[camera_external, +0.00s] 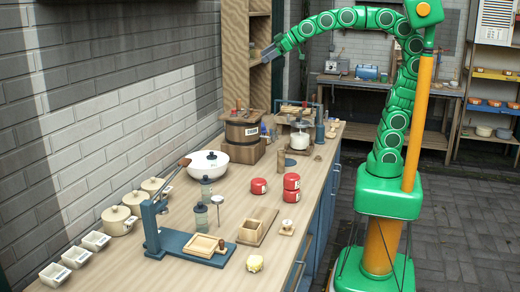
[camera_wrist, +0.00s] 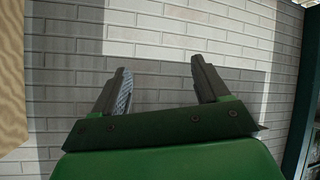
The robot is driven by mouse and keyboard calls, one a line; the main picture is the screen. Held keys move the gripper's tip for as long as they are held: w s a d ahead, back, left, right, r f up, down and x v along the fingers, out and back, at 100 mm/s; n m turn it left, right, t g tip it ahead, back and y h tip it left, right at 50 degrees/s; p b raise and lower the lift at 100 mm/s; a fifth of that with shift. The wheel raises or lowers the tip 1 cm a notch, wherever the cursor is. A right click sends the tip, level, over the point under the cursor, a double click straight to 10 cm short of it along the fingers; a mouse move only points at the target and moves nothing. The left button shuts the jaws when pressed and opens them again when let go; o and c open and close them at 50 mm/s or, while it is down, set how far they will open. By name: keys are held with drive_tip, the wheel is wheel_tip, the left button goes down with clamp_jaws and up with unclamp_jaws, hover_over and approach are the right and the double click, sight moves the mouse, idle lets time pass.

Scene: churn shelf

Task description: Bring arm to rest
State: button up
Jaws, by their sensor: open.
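My gripper (camera_external: 268,54) is at the end of my green arm, raised high near the wooden shelf at the back in the external view. In the wrist view my gripper (camera_wrist: 160,88) shows two dark fingers spread apart with nothing between them.
The wooden counter (camera_external: 150,262) carries a white bowl (camera_external: 208,172), a wooden barrel (camera_external: 244,133), red tins (camera_external: 291,182), beige pots (camera_external: 117,221) and a blue press (camera_external: 178,243). A tall wooden shelf (camera_external: 233,55) stands close to my gripper. Open floor (camera_external: 455,220) lies right of the counter.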

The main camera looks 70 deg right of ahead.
drive_tip(key=s+d+f+m+g+h, duration=0.1)
drive_tip(key=s+d+f+g, duration=0.2)
drive_tip(key=s+f, duration=0.55)
drive_tip(key=s+d+f+m+g+h, duration=0.1)
drive_tip(key=s+d+f+m+g, duration=0.15)
drive_tip(key=s+f, duration=0.55)
drive_tip(key=s+d+f+m+g, duration=0.1)
drive_tip(key=s+d+f+g, duration=0.1)
drive_tip(key=s+f, duration=0.3)
drive_tip(key=s+d+f+g, duration=0.2)
drive_tip(key=s+f+g, duration=0.3)
drive_tip(key=s, duration=0.8)
drive_tip(key=shift+d+f+m, duration=0.35)
drive_tip(key=shift+d+f, duration=0.05)
drive_tip(key=shift+f, duration=0.15)
